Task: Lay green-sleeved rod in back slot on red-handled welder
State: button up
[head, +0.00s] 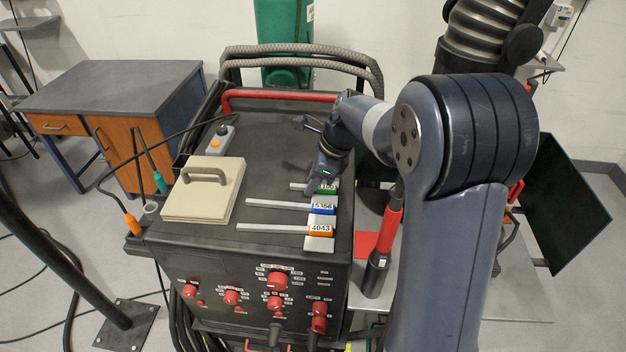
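The red-handled welder (180,246) is a dark cabinet with a red bar (285,94) along its back edge. The green-sleeved rod (328,187) is at the back of a row of three on its top, with its pale end poking out left of my gripper. My gripper (322,182) points down at this rod, close to its green sleeve, and hides its middle. Whether the fingers are closed on the rod, and whether the rod rests in the back slot or just above it, I cannot tell.
A blue-sleeved rod (322,208) and an orange-sleeved rod (320,230) lie in front, roughly parallel. A beige lidded box (203,190) and a grey control with an orange button (216,141) are on the left of the top. A red-and-black torch (388,232) stands right of the welder.

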jog(key=v, duration=1.2)
jog(key=shift+r+b, duration=0.15)
jog(key=shift+b, duration=0.15)
